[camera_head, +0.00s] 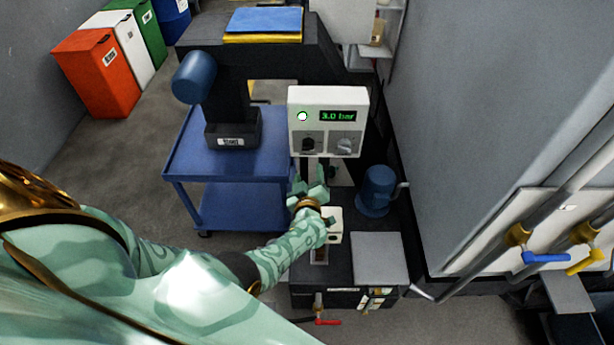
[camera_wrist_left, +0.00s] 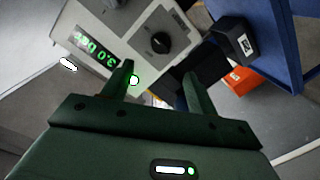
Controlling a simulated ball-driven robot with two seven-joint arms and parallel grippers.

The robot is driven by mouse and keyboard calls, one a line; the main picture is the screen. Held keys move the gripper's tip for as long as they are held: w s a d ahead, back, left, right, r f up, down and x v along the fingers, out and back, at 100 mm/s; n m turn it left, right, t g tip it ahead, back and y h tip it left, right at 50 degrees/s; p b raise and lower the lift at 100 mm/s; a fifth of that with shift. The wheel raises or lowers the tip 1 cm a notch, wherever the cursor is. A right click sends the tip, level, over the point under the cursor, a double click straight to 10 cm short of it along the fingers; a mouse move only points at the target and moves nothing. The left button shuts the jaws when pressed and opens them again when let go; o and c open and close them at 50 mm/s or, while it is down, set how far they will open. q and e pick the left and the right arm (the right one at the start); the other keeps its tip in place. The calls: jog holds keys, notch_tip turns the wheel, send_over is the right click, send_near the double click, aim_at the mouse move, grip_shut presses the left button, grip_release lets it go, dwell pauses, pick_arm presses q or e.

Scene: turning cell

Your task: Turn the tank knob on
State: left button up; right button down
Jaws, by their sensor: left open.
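A light grey control box (camera_head: 296,94) stands upright in the head view. It has a lit lamp (camera_head: 302,116) and a green display (camera_head: 338,116) reading 3.0 bar. Below the lamp is a black knob (camera_head: 308,144), and below the display is a paler knob (camera_head: 346,144). I cannot tell from the labels which one is the tank knob. My left gripper (camera_head: 316,188) is open and empty, in front of and below the box. In the left wrist view its fingers (camera_wrist_left: 158,88) are apart, and the black knob (camera_wrist_left: 155,43) shows beyond them, untouched. My right gripper is out of view.
A blue cart (camera_head: 185,160) with a dark bin stands left of the box. A blue motor-like part (camera_head: 377,190) stands to the right. A red-handled valve (camera_head: 325,321) is below. Blue and yellow valve handles (camera_head: 545,257) are on pipes at the far right.

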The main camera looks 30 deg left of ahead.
pick_arm(q)
jog(key=p+v, duration=0.1)
jog(key=v, duration=0.3)
jog(key=shift+s, duration=0.1)
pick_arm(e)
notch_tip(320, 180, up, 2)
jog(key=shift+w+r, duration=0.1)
pick_arm(q)
jog(key=s+d+f+m+g+h+b, duration=0.2)
jog(key=s+d+f+m+h, duration=0.1)
jog(key=d+f+m+h, duration=0.65)
jog(key=s+f+m+g+b, duration=0.2)
jog(key=s+f+g, duration=0.2)
jog(key=s+f, duration=0.8)
jog(key=s+a+f+m+g+b, duration=0.1)
jog(key=s+f, duration=0.4)
jog(key=s, duration=0.5)
jog(key=s+a+f+m+g+b, duration=0.2)
jog(key=s+f+g+b, duration=0.1)
jog(key=s, duration=0.8)
jog(key=s+a+f+m+g+b, duration=0.2)
jog(key=s+f+g+b, duration=0.1)
jog(key=s+f, duration=0.5)
jog(key=s, duration=0.3)
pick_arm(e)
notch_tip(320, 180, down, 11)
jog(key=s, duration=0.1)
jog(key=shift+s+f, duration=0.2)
